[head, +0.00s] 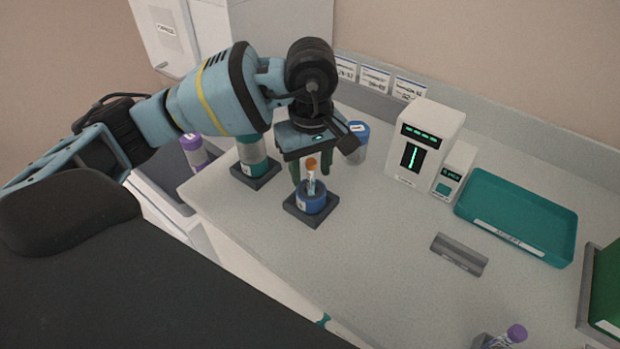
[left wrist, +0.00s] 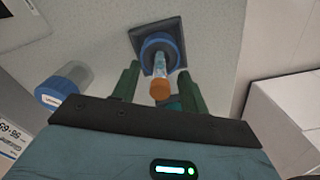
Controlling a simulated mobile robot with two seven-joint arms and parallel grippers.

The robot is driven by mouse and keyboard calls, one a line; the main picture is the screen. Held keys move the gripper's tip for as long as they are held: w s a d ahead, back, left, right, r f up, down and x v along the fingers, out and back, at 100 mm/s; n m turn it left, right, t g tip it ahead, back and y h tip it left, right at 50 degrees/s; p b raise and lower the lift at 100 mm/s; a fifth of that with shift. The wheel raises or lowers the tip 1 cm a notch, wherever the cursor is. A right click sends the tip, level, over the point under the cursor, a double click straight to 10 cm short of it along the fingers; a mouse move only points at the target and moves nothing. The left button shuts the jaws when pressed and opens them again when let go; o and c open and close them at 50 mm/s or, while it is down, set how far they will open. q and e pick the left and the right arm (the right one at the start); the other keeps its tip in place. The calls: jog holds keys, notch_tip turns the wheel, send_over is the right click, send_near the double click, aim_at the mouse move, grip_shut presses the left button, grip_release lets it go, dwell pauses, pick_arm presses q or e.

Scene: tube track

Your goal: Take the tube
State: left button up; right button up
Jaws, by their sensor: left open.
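A small clear tube with an orange cap (head: 312,166) stands upright in a round blue holder (head: 311,200) on a dark square base (head: 325,216). My left gripper (head: 311,172) is above the holder, pointing down, with its green fingers around the tube's upper part. In the left wrist view the orange cap (left wrist: 160,90) shows between the two open fingers (left wrist: 158,88), with a gap on each side. The blue holder (left wrist: 160,52) lies beyond the fingertips. My right gripper is in neither view.
A blue-capped container (head: 357,140) stands behind my left gripper, and a teal one (head: 252,160) stands to its left. A white device (head: 424,143), a grey block (head: 459,254) and a teal tray (head: 517,217) are to the right. A purple-capped tube (head: 515,334) is at the front right.

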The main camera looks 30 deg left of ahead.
pick_arm(q)
jog(key=shift+f, duration=0.25)
jog(key=c, duration=0.8)
jog(key=shift+c, duration=0.2)
notch_tip(320, 180, up, 10)
jog(key=shift+r, duration=0.1)
